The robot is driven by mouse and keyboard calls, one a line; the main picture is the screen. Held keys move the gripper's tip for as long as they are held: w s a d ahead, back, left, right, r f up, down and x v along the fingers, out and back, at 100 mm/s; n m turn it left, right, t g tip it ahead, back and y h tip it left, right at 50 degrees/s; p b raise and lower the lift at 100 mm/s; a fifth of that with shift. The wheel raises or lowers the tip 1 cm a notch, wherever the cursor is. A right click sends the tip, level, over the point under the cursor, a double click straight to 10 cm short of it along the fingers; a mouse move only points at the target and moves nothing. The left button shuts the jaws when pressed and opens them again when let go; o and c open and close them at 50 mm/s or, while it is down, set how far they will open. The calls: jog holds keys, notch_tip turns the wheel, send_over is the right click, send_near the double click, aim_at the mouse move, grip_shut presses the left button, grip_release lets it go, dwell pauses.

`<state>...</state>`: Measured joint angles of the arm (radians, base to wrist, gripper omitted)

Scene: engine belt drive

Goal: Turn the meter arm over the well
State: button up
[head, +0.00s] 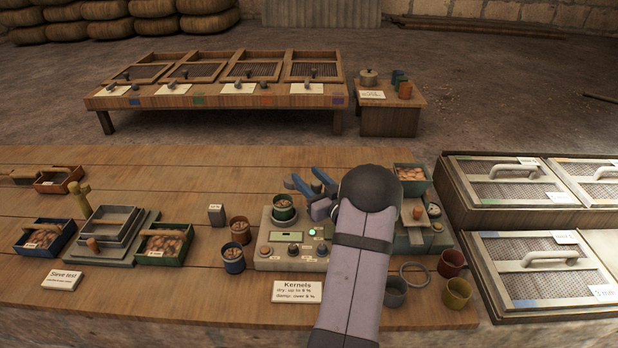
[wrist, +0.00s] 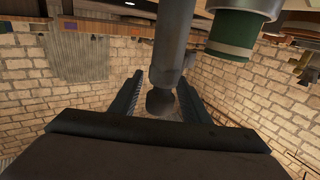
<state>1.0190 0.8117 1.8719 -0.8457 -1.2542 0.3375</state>
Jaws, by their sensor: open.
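My gripper (head: 312,184) is open at the meter's back edge. In the wrist view a grey bar with a dark rounded end, seemingly the meter arm (wrist: 171,45), lies between my open fingers (wrist: 160,80), with gaps on both sides. The bar is beside the cup, apart from it. My arm hides the meter's right side; I cannot make out the well.
Cups of kernels (head: 233,260) stand left of the meter, with a small grey block (head: 216,215) behind. A Kernels card (head: 297,291) lies in front. Right are a scale-like device (head: 440,238), empty cups (head: 457,292) and a ring (head: 414,274). Sieve trays (head: 120,232) stand left.

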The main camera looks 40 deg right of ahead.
grip_shut()
jog(key=shift+n+y, duration=0.5)
jog(key=shift+y, duration=0.2)
jog(key=n+y, duration=0.1)
jog(key=y, duration=0.2)
jog(key=a+n+y+b, duration=0.1)
jog(key=n+y, duration=0.1)
jog(key=shift+a+f+n+y, duration=0.1)
jog(key=shift+a+n+y, duration=0.05)
jog(key=shift+n+y, duration=0.2)
jog(key=shift+s+a+n+g+y+b, duration=0.1)
jog(key=shift+a+n+g+y+b, duration=0.2)
jog(key=shift+n+y+b, duration=0.55)
jog(key=shift+s+a+n+g+y+b, duration=0.15)
jog(key=shift+a+n+g+y, duration=0.25)
jog(key=shift+y, duration=0.9)
jog(key=shift+n+y, duration=0.4)
grip_release()
